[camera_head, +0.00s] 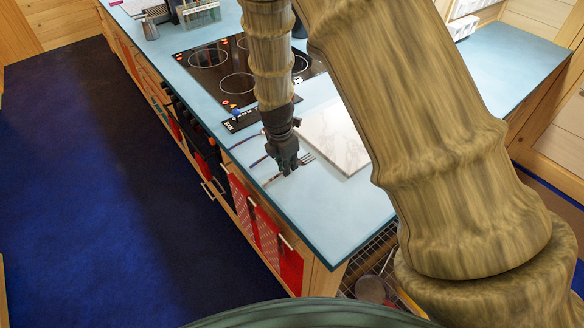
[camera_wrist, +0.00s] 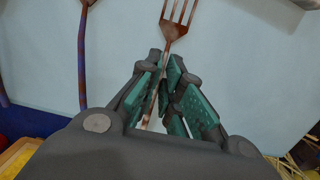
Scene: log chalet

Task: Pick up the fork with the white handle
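The fork shows in the wrist view (camera_wrist: 173,30) with brown, coppery tines at the top and a pale handle running down between my fingers. In the head view its tines (camera_head: 306,159) show just right of my gripper (camera_head: 287,170), over the blue counter near its front edge. In the wrist view my gripper's fingertips (camera_wrist: 164,62) come close together on both sides of the fork's neck and appear shut on it. Part of the handle is hidden by the green finger pads. I cannot tell whether the fork touches the counter.
Two utensils with purple-and-red handles lie left of the fork; one shows in the wrist view (camera_wrist: 83,50). A white marbled board (camera_head: 335,138) lies right of my gripper. A black cooktop (camera_head: 225,80) is farther back. The blue counter (camera_head: 330,210) is clear in front.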

